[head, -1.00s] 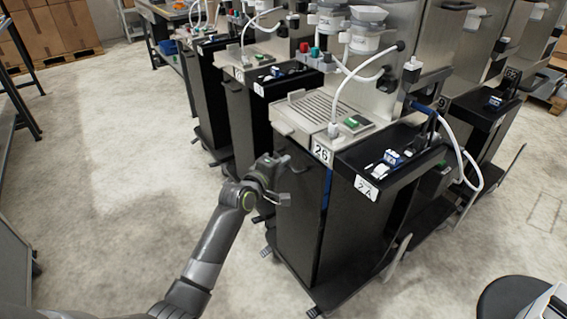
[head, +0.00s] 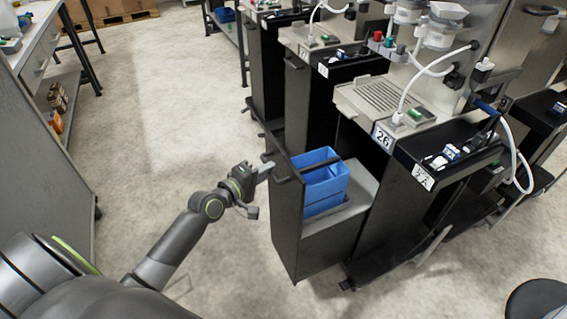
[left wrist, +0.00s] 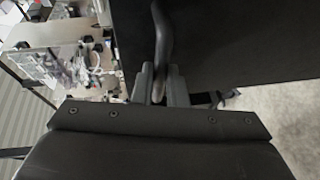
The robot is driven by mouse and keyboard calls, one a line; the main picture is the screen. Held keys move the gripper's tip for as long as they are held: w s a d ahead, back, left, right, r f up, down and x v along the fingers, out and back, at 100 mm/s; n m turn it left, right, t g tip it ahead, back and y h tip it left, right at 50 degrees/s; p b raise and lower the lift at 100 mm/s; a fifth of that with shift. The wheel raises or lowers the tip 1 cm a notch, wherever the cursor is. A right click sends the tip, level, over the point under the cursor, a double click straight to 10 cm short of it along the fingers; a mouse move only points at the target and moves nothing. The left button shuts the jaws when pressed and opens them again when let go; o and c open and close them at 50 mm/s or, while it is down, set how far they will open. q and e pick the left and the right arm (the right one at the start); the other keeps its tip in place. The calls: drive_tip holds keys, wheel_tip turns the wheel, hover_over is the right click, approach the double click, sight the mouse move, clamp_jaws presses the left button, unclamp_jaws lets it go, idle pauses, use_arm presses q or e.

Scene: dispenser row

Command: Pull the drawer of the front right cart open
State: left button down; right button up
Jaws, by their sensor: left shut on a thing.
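The front right cart (head: 405,200) is black, with a grey top and a "26" label. Its tall drawer (head: 285,225) stands out toward the left, open, with a blue bin (head: 322,188) inside. My left gripper (head: 268,171) is at the upper part of the drawer's front panel, shut on its handle. In the left wrist view the fingers (left wrist: 158,80) close around the dark curved handle (left wrist: 164,30), beside the black panel. My right gripper is not in view.
Similar black carts (head: 320,100) stand in a row behind. A grey cabinet (head: 40,140) is at the left. The pale floor (head: 170,100) between the cabinet and the carts is clear. A dark round object (head: 535,302) is at the lower right.

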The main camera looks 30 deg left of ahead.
use_arm(q)
drive_tip(key=shift+s+a, duration=0.65)
drive_tip(key=shift+s, duration=0.2)
drive_tip(key=c, duration=1.5)
unclamp_jaws()
drive_tip(key=shift+o, duration=0.2)
drive_tip(key=shift+s, duration=0.1)
drive_tip(key=v, duration=1.7)
drive_tip(key=shift+s, duration=0.1)
